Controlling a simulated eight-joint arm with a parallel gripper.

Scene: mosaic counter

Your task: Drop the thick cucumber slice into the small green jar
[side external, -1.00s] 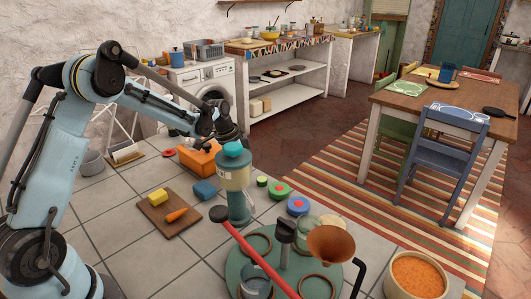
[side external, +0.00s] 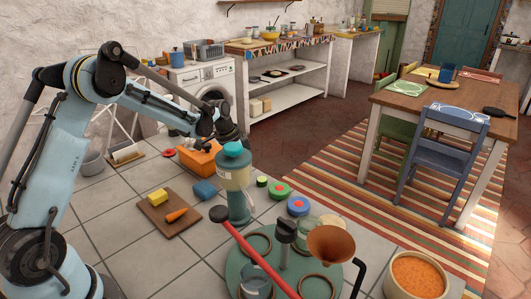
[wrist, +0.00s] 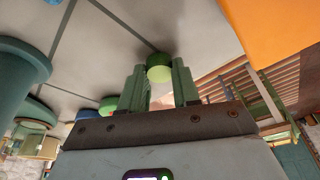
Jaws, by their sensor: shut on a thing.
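My gripper (wrist: 160,72) is shut on the thick cucumber slice (wrist: 159,72), a short green disc held between the fingertips. Right of the grinder stand a small dark green round piece with a light green top (side external: 262,181) and a wider green round piece with a red centre (side external: 279,190). I cannot tell for sure which is the small green jar. The wider green piece shows lower left of the slice in the wrist view (wrist: 108,103).
The tall teal grinder (side external: 236,180) stands in front of my gripper. An orange box (side external: 198,160) and a blue block (side external: 205,190) are left of it. A blue round piece (side external: 298,205) is beside the green ones. A board (side external: 170,217) holds yellow and orange food.

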